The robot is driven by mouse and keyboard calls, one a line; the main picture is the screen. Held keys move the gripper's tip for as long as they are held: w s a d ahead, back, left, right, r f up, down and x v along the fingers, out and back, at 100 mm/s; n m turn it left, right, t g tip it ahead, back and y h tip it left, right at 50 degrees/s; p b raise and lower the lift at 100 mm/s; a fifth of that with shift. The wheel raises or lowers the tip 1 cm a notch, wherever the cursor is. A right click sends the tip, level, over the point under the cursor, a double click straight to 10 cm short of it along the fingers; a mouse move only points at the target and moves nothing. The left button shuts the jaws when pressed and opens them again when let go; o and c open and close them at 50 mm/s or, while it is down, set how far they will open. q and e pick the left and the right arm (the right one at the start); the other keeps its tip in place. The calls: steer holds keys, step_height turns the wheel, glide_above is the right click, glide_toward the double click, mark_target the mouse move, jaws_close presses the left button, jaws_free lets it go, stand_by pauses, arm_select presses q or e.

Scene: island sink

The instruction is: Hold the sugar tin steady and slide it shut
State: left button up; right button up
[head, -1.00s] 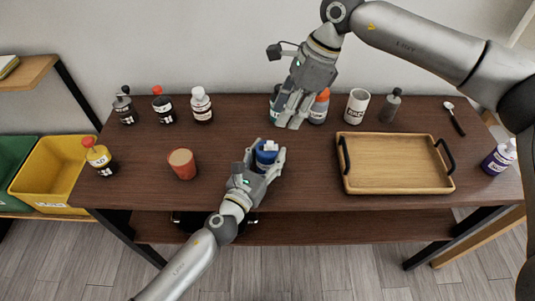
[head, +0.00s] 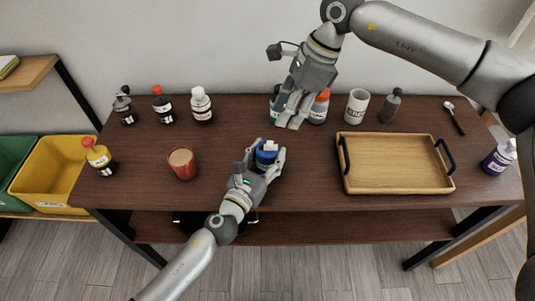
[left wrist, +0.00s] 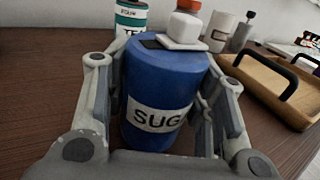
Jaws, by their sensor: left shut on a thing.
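The blue sugar tin (head: 267,153) stands upright on the dark wooden table, near its front middle. It fills the middle of the left wrist view (left wrist: 160,90), its label facing me. On its top are a white block-like piece (left wrist: 182,38) and a dark patch beside it; I cannot tell how far the tin is open. My left gripper (head: 266,160) is shut on the tin, one finger on each side. My right gripper (head: 288,121) hangs behind the tin, apart from it, in front of the teal tea tin. Its finger opening is unclear.
A teal tea tin (left wrist: 131,18) and an orange-capped bottle (head: 319,108) stand behind. A white mug (head: 357,106) and grey bottle (head: 391,106) are to their right. A wooden tray (head: 398,183) lies right, a red cup (head: 183,165) left. The table between cup and tin is clear.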

mark_target(270, 143)
steer(key=shift+o, duration=0.2)
steer(key=a+r+m+h, duration=0.1)
steer(key=a+r+h, duration=0.2)
steer(key=a+h, duration=0.1)
steer(key=shift+t, duration=0.3)
steer(key=f, duration=1.2)
steer(key=shift+s, duration=0.3)
jaws_close()
